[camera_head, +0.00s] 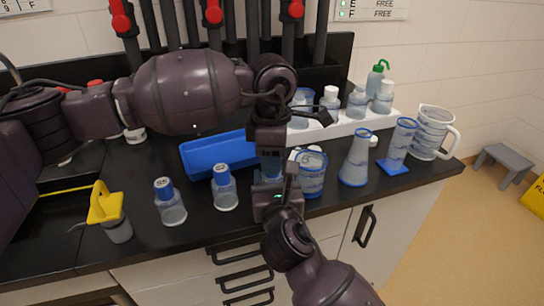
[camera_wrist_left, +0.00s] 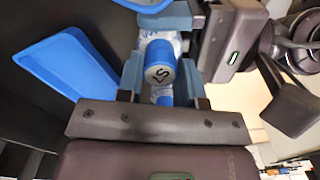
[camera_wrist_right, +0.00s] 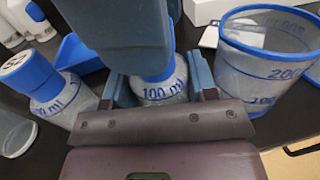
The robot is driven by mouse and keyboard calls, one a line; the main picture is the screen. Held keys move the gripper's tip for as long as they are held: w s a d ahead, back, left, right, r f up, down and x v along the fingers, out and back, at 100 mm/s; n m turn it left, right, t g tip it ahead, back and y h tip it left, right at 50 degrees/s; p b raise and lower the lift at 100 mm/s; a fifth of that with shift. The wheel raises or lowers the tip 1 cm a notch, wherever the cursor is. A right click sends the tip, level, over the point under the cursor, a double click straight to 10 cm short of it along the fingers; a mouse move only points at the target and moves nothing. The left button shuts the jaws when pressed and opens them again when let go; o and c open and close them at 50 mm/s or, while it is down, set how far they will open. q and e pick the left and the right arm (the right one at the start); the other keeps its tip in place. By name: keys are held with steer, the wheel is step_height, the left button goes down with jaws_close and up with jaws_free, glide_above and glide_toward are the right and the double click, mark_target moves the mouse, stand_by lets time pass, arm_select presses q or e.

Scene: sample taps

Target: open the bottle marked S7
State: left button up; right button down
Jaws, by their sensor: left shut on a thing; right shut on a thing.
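The bottle marked S7 stands between my two grippers; in the head view they largely hide it. In the left wrist view its blue cap (camera_wrist_left: 160,72) shows the S7 mark, and my left gripper (camera_wrist_left: 161,82) is shut on the cap from above. In the right wrist view the clear body of the bottle (camera_wrist_right: 163,92) shows a 100 ml mark, and my right gripper (camera_wrist_right: 160,90) is shut around it. The left gripper's fingers cover the cap there, so I cannot tell whether it is loose on the neck.
Two blue-capped bottles (camera_head: 171,205) (camera_head: 225,192) stand to the left. A blue tray (camera_head: 212,155) lies behind. A beaker (camera_head: 312,175) is close on the right, then a flask (camera_head: 355,160), a cylinder (camera_head: 400,145) and a jug (camera_head: 431,133). A yellow-topped container (camera_head: 112,215) stands at far left.

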arm_select(q)
steer(key=n, duration=1.3)
steer(key=shift+n, duration=0.4)
steer(key=n, duration=1.3)
steer(key=shift+r, duration=0.35)
steer(key=shift+r, duration=0.35)
steer(key=shift+r, duration=0.55)
